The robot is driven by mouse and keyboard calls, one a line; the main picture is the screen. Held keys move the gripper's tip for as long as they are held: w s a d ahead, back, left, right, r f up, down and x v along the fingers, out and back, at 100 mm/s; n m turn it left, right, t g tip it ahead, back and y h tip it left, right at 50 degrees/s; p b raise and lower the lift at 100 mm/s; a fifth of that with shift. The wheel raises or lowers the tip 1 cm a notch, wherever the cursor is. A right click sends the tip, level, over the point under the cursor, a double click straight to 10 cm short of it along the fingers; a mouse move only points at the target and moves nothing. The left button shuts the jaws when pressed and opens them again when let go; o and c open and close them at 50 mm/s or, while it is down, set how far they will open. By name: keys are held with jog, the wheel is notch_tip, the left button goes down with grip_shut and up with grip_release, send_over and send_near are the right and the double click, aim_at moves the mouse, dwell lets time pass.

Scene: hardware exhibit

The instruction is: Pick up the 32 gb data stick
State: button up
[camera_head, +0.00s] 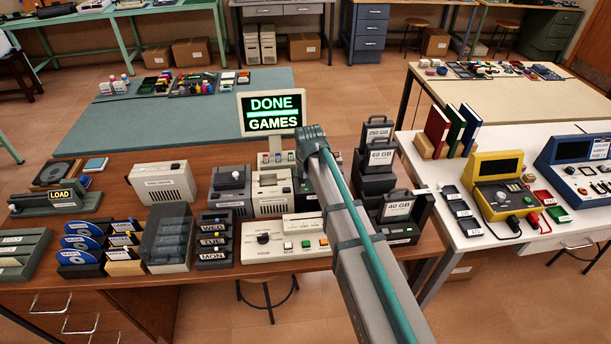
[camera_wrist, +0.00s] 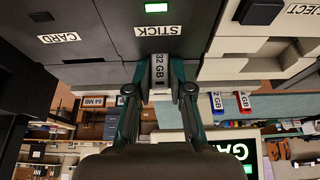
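In the wrist view, the 32 GB data stick (camera_wrist: 158,70) is a small grey piece with a white "32 GB" label, upside down in this picture. It is at the slot marked "STICK" on a dark grey device (camera_wrist: 110,35), below a lit green indicator. My gripper (camera_wrist: 160,80) has one finger on each side of the stick, with no clear gap, and looks shut on it. How deep the stick sits in the slot is hidden. In the head view, my arm covers the gripper and stick; the dark device (camera_head: 304,192) is partly behind the arm.
A screen reading "DONE GAMES" (camera_head: 272,114) stands behind. A grey-and-white device (camera_head: 271,192) and a control panel (camera_head: 284,239) are close left of my arm. Dark 40 GB (camera_head: 398,208) and 60 GB (camera_head: 380,157) cartridges stand to its right.

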jog(key=shift+c, duration=1)
jog(key=shift+r, duration=0.1)
